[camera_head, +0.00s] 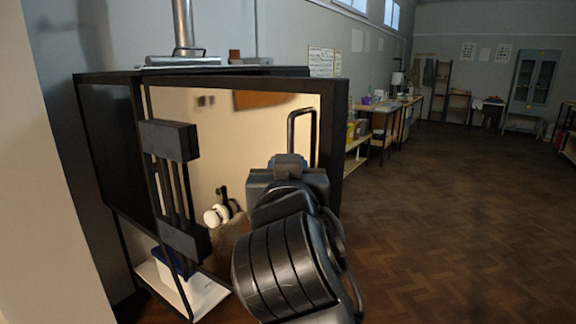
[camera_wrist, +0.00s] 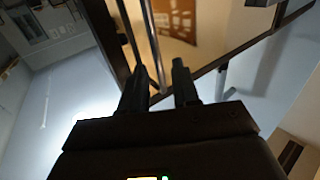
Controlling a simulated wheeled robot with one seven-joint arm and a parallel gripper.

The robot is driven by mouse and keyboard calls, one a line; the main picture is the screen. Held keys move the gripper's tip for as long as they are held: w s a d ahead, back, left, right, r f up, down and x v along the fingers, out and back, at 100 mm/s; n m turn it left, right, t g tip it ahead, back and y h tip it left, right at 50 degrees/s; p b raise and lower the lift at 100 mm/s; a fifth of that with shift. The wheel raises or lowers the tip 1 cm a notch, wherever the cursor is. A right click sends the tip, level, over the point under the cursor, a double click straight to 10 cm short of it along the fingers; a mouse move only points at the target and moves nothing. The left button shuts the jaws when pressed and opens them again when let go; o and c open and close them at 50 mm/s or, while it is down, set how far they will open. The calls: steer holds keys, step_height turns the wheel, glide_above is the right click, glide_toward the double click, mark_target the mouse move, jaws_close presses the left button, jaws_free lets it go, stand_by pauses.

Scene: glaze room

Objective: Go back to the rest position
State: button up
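My gripper (camera_wrist: 160,82) shows in the wrist view with its two dark fingers apart. A thin bar (camera_wrist: 152,40) runs down the picture between them; I cannot tell whether either finger touches it. In the head view my arm reaches toward a black-framed cabinet (camera_head: 341,110) with a pale front panel (camera_head: 245,150). A black bar handle (camera_head: 291,132) stands up just behind my wrist there. The fingertips are hidden behind my arm in that view.
A dark bracket with upright bars (camera_head: 168,140) is at the cabinet's left. A blue and white bin (camera_head: 178,262) sits on a low shelf below. The wooden floor (camera_head: 450,220) to the right is clear.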

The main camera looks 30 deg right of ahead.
steer(key=shift+v, duration=0.85)
steer(key=shift+f, duration=0.1)
steer(key=s+a+f+n+y, duration=0.2)
steer(key=s+f+n+y, duration=0.2)
steer(key=s+f, duration=0.5)
steer(key=s+a+f+n+y, duration=0.2)
steer(key=s+f+n+y, duration=0.25)
steer(key=f, duration=0.85)
steer(key=s+f+m+y, duration=0.1)
steer(key=s+f, duration=0.1)
steer(key=s, duration=2.1)
steer(key=shift+s+d+m, duration=0.25)
steer(key=shift+d+m, duration=0.05)
steer(key=shift+m, duration=0.05)
steer(key=shift+y, duration=0.25)
